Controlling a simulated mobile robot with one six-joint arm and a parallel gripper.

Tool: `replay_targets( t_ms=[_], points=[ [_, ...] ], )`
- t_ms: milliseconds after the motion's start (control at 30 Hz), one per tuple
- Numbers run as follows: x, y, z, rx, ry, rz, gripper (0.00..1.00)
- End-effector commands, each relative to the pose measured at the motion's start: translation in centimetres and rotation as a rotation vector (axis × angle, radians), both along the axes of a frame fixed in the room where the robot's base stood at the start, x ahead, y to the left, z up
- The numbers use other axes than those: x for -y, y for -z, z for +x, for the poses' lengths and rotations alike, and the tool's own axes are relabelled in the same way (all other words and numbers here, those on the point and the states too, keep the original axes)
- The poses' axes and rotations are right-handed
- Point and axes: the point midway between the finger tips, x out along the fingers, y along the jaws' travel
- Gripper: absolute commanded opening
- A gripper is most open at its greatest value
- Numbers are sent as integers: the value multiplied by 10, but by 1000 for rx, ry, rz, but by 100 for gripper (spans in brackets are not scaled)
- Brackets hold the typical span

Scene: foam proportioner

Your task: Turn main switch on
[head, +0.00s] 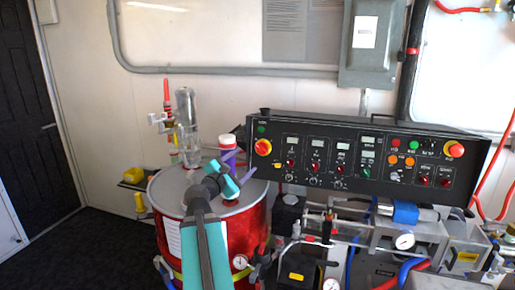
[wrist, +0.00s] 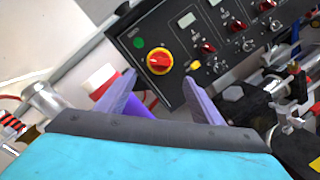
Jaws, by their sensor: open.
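The black control panel (head: 360,160) spans the middle of the head view. A red rotary switch on a yellow round plate, apparently the main switch (head: 263,147), is at its left end. In the wrist view this switch (wrist: 159,61) shows clearly just beyond my fingertips, its red handle lying roughly level in the picture. My gripper (head: 241,164) is open and empty, to the left of and slightly below the switch in the head view. In the wrist view my gripper's two purple fingers (wrist: 160,82) are spread wide, with the switch above the gap between them. No contact shows.
A red drum (head: 255,225) stands under my arm, with a clear cylinder (head: 187,125) and a purple bottle with a white and red cap (head: 227,150) nearby. A second red-and-yellow button (head: 455,149) is at the panel's right end. Pipes and gauges crowd below the panel.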

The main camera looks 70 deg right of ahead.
Motion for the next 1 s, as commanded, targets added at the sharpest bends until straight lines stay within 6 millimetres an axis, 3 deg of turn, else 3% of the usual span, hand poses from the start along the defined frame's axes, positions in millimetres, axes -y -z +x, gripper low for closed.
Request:
replay_targets(
  t_ms=[400, 1000],
  points=[
    [7, -2, -1, -1, -2, 2, 61],
    [75, -1, -8, -2, -3, 2, 61]
  ],
)
